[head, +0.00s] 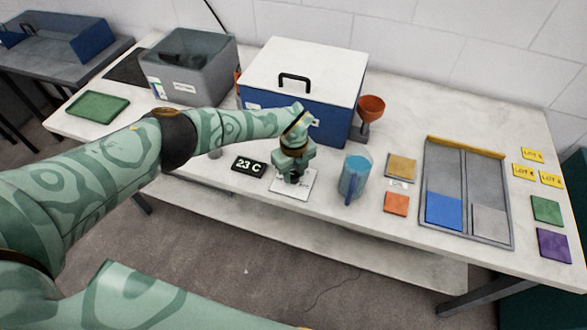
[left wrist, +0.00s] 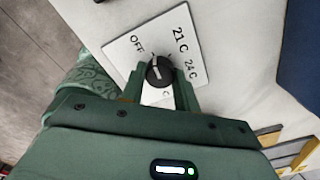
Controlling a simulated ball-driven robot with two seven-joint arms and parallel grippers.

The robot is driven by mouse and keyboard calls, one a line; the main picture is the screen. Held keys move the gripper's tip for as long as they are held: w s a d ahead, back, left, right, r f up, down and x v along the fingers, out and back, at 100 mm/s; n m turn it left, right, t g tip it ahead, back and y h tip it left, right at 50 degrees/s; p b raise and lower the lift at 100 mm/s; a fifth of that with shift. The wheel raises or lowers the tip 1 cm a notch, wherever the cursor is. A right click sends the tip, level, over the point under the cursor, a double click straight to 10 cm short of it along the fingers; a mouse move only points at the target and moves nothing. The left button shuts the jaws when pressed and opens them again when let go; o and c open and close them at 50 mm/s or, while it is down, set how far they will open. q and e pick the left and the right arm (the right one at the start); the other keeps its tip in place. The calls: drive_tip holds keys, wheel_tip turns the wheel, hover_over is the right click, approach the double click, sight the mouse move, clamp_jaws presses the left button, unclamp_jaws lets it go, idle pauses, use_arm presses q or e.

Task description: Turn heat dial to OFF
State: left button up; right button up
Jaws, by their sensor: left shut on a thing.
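The heat dial is a black round knob (left wrist: 160,72) with a white mark, on a white plate (left wrist: 122,52). The plate reads OFF, 21 C and 24 C; another label is partly hidden by my gripper. I cannot tell exactly which label the mark faces. My left gripper (left wrist: 160,82) is shut on the knob, with a finger on each side. In the head view my left gripper (head: 292,178) comes down over the plate (head: 302,184) and hides the knob. A black display (head: 248,167) beside it reads 23 C. My right gripper is not in view.
A blue box with a white lid (head: 312,62) and a grey bin (head: 188,72) stand behind my left arm. A blue jug (head: 354,176) is close to the plate's right. A red funnel (head: 370,108) stands behind the jug. A divided tray (head: 467,226) lies further right.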

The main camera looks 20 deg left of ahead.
sight(294, 174)
use_arm(q)
drive_tip(key=shift+w+r+n, duration=0.1)
drive_tip(key=shift+n, duration=0.4)
drive_tip(key=shift+a, duration=0.1)
drive_tip(key=o, duration=1)
drive_tip(key=shift+c, duration=0.2)
drive_tip(key=shift+r+p, duration=0.1)
drive_tip(key=shift+p, duration=0.2)
wheel_tip(294, 174, up, 7)
drive_tip(key=p, duration=0.3)
drive_tip(key=shift+r, duration=0.15)
wheel_tip(294, 174, up, 9)
drive_tip(key=p, duration=0.1)
drive_tip(key=shift+p, duration=0.4)
